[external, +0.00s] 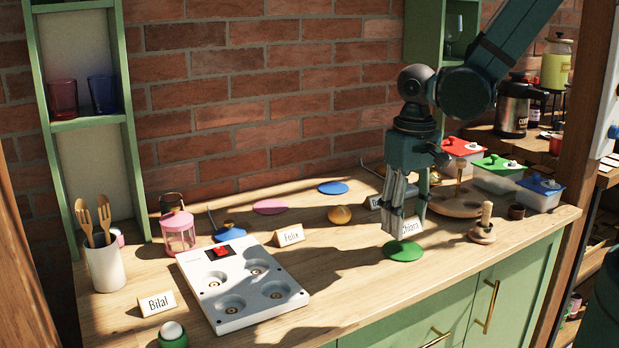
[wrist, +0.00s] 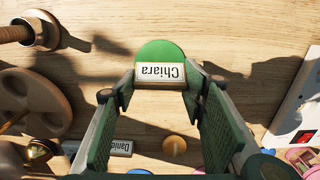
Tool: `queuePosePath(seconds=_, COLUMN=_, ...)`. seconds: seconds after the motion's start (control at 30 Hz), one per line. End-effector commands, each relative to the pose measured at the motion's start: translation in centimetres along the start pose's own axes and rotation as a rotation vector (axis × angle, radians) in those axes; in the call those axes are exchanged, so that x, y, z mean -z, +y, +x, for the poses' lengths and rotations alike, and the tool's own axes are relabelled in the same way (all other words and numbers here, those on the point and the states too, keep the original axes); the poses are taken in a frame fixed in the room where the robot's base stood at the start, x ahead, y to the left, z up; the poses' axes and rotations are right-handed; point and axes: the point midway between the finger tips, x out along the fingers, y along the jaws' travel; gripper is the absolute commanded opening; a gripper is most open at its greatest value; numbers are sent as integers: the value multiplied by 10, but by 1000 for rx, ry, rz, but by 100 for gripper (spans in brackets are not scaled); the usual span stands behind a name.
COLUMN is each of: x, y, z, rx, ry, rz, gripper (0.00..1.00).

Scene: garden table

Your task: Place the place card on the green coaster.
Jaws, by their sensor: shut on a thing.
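The white place card (wrist: 160,72) reading "Chiara" is between my fingertips; it also shows in the external view (external: 411,226). My gripper (external: 405,224) points down and is shut on this card, with a fingertip at each end. The round green coaster (external: 403,251) lies flat on the worktop just below and in front of the card. In the wrist view the card covers the near part of the coaster (wrist: 160,49). I cannot tell whether the card touches the coaster. A finger hides part of the card in the external view.
Other cards read "Felix" (external: 289,237), "Bilal" (external: 158,303) and "Daniel" (wrist: 108,147), the last partly hidden. A wooden post on a base (external: 482,234) stands to the right. Bare worktop lies left of the coaster.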

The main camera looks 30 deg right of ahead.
Motion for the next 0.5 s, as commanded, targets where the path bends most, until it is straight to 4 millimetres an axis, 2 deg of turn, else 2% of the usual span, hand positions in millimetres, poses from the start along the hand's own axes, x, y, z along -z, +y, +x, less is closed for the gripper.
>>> queuePosePath(seconds=0.17, x=0, y=0, z=7, rx=0, ry=0, rz=0, gripper=32)
queuePosePath(seconds=0.5, x=0, y=0, z=36, rx=0, ry=0, rz=0, gripper=32)
